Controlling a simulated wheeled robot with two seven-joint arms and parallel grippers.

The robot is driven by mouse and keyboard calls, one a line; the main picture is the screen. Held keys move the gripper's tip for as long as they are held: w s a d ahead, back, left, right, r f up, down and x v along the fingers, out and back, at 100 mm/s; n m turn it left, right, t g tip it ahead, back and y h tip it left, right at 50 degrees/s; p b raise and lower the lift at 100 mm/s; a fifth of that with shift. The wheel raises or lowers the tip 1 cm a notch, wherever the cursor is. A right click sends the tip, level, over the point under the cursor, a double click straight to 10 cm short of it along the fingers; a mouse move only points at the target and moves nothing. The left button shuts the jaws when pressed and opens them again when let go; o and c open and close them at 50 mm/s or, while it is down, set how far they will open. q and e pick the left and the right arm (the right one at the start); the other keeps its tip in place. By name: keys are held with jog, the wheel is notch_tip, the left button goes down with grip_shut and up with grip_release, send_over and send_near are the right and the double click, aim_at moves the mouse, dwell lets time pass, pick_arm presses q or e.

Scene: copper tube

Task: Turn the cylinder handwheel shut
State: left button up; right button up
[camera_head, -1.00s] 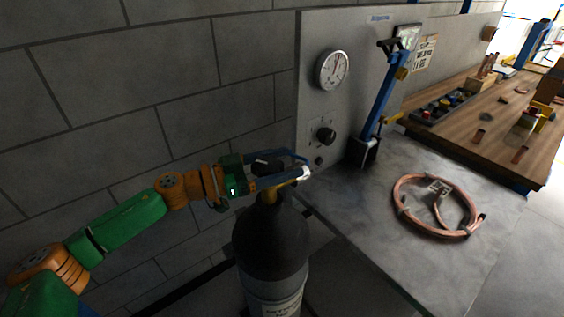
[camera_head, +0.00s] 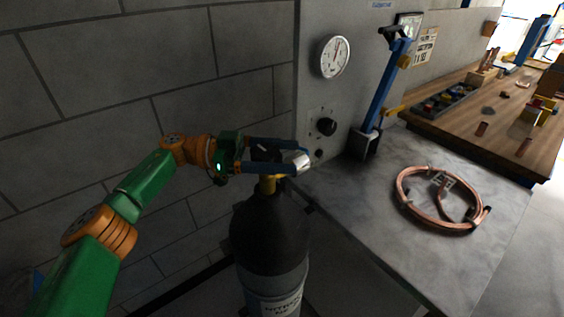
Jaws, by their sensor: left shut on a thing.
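The gas cylinder (camera_head: 270,230) stands upright in the lower middle, with a dark shoulder, a grey body and a label low down. Its brass valve (camera_head: 267,184) sits on top. My left gripper (camera_head: 300,158) comes in from the left at the valve top, with its two blue fingers on either side of a dark handwheel (camera_head: 266,153). It is shut on the handwheel, which the fingers partly hide. My right gripper does not show.
A grey bench (camera_head: 400,235) to the right holds a copper coil (camera_head: 440,200). A panel behind it carries a round gauge (camera_head: 333,57) and a black knob (camera_head: 326,127). A blue lever tool (camera_head: 383,95) stands at the bench's back. A wooden table (camera_head: 490,115) with small parts lies beyond.

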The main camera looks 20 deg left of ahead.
pick_arm(q)
jog(key=shift+s+m+g+b, duration=0.1)
jog(key=shift+m+g+b, duration=0.2)
jog(key=shift+g, duration=0.2)
jog(key=o, duration=1.2)
jog(key=shift+o, duration=0.2)
